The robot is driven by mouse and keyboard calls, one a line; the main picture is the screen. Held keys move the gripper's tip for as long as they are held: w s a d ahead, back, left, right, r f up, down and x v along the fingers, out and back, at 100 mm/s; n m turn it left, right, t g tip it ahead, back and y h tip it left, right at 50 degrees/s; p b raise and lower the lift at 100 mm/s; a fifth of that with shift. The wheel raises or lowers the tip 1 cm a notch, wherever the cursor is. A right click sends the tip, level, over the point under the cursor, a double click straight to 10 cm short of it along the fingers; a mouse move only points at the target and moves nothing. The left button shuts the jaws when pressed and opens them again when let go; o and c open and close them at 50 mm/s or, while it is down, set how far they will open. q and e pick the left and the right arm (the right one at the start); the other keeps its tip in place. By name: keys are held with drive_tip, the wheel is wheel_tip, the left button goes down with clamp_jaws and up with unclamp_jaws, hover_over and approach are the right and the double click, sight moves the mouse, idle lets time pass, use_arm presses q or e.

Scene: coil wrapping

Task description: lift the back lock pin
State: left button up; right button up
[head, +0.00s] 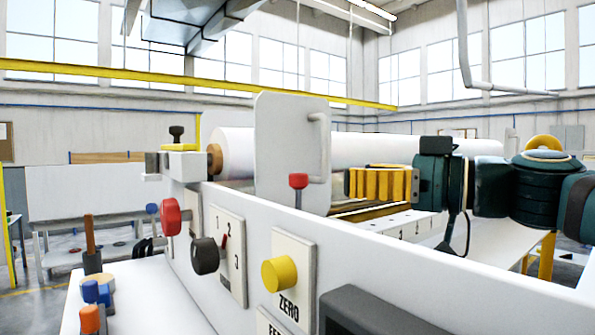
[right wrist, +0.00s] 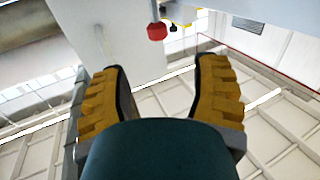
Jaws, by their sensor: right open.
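A pin with a red knob (head: 298,181) stands upright on the machine's near side, in front of a pale upright plate (head: 283,130) with a handle. A black-knobbed pin (head: 177,133) stands on a block at the roll's left end. I cannot tell which is the back lock pin. My right gripper (head: 352,184), with yellow ribbed fingers, is level with the red knob and to its right, apart from it. In the right wrist view its fingers (right wrist: 160,68) are spread and empty, with a red knob (right wrist: 157,31) beyond the gap. My left gripper is out of view.
A white roll (head: 238,150) lies behind the plate. The white front panel (head: 375,240) carries a red knob (head: 170,216), a black dial (head: 205,256) and a yellow button (head: 279,273). A shelf with small tools is at lower left.

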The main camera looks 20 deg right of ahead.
sight(299, 175)
drive_tip(key=p+x, duration=0.2)
drive_tip(key=x, duration=0.8)
drive_tip(key=shift+w+a, duration=0.15)
drive_tip(key=shift+w, duration=0.2)
drive_tip(key=shift+c, duration=0.2)
